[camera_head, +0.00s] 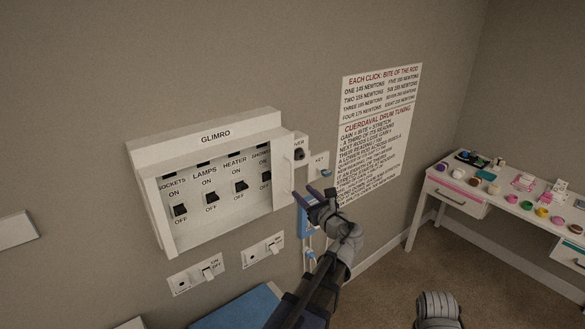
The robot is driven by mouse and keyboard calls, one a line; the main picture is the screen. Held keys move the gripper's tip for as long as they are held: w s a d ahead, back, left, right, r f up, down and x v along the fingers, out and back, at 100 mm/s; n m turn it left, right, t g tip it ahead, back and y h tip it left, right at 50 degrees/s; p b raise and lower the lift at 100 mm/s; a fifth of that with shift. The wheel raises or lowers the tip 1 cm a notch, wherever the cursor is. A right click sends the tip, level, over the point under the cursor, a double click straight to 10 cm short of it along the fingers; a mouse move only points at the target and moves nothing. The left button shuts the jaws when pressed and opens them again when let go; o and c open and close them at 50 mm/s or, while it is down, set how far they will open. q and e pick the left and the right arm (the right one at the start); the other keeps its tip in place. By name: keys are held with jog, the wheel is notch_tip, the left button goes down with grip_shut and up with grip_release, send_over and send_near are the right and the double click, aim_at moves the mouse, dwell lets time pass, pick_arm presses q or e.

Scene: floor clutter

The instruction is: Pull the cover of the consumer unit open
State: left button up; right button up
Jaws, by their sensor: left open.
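The consumer unit (215,139) is a white box on the wall, marked GLIMRO. A row of dark switches (211,197) shows in its front, under labels such as LAMPS and HEATER. At its right edge is a white upright panel (282,184) with a slim handle (290,176). I cannot tell clearly how far the cover stands open. My left gripper (314,196) is open and empty, just right of and below the handle, apart from it as far as I can see.
A small plate with a dark knob (299,154) and a key plate (320,164) are right of the unit. A blue item (306,222) is partly behind my gripper. Switch plates (194,275) sit below. A cluttered desk (440,184) stands at the right; a poster (378,135) hangs between.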

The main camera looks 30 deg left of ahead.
aim_at(293, 176)
pick_arm(q)
jog(key=shift+m+t+y, duration=0.3)
jog(key=shift+m, duration=0.5)
jog(key=shift+r+x, duration=0.3)
jog(key=shift+x, duration=1.15)
jog(key=shift+r+x, duration=0.25)
jog(key=shift+x, duration=1.2)
jog(key=shift+r+x, duration=0.3)
jog(key=shift+x, duration=1.15)
grip_shut()
